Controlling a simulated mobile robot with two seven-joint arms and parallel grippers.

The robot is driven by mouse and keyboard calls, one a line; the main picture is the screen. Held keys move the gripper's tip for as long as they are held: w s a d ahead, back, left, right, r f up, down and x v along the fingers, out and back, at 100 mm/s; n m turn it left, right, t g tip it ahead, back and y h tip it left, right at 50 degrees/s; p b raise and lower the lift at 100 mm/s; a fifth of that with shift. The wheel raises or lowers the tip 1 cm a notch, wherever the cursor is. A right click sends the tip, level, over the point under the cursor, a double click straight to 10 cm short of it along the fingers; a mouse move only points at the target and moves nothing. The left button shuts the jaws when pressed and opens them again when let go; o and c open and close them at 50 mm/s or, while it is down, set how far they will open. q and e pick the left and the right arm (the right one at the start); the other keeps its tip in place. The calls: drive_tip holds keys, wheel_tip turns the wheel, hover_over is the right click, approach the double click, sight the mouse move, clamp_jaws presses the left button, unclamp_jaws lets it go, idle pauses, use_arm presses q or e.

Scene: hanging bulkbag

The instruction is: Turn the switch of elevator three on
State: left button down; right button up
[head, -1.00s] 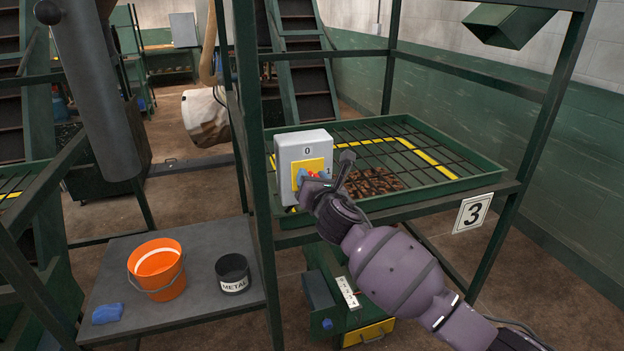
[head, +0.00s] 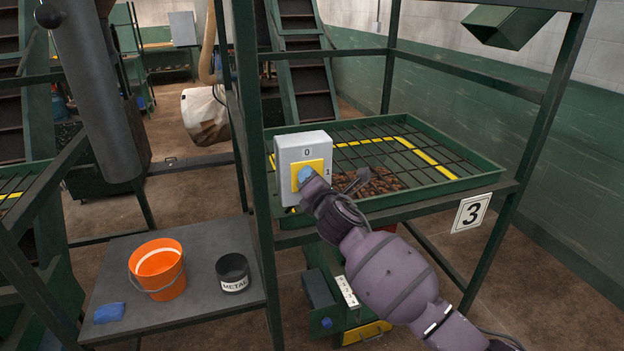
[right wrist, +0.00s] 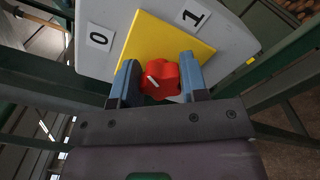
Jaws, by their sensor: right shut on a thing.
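A grey switch box (head: 306,150) with a yellow plate (head: 318,166) and the labels 0 and 1 is mounted on the green frame of the station with the "3" sign (head: 471,212). In the right wrist view its red knob (right wrist: 160,79) sits on the yellow plate (right wrist: 165,45) between the blue fingers of my right gripper (right wrist: 160,82). The fingers are shut on the knob. The knob's white mark slants roughly toward the 0 label (right wrist: 98,38), away from the 1 label (right wrist: 193,17). In the head view my right gripper (head: 303,177) hides the knob. My left gripper is not in view.
A green grated tray (head: 460,172) with brown pieces lies behind the switch box. Green frame posts (head: 252,150) stand close to the box. An orange bucket (head: 158,268), a black METAL tin (head: 233,272) and a blue cloth-like item (head: 109,312) rest on a grey table (head: 200,318) at left.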

drive_tip(key=m, duration=0.5)
drive_tip(key=shift+f+m, duration=0.1)
drive_tip(key=shift+m, duration=0.2)
drive_tip(key=m, duration=0.5)
drive_tip(key=shift+f+p, duration=0.1)
drive_tip(key=shift+p, duration=0.25)
drive_tip(key=shift+m, duration=0.4)
drive_tip(key=o, duration=0.9)
drive_tip(key=shift+d, duration=0.1)
drive_tip(key=v, duration=1)
drive_tip(key=shift+s+d, duration=0.1)
drive_tip(key=shift+s, duration=0.3)
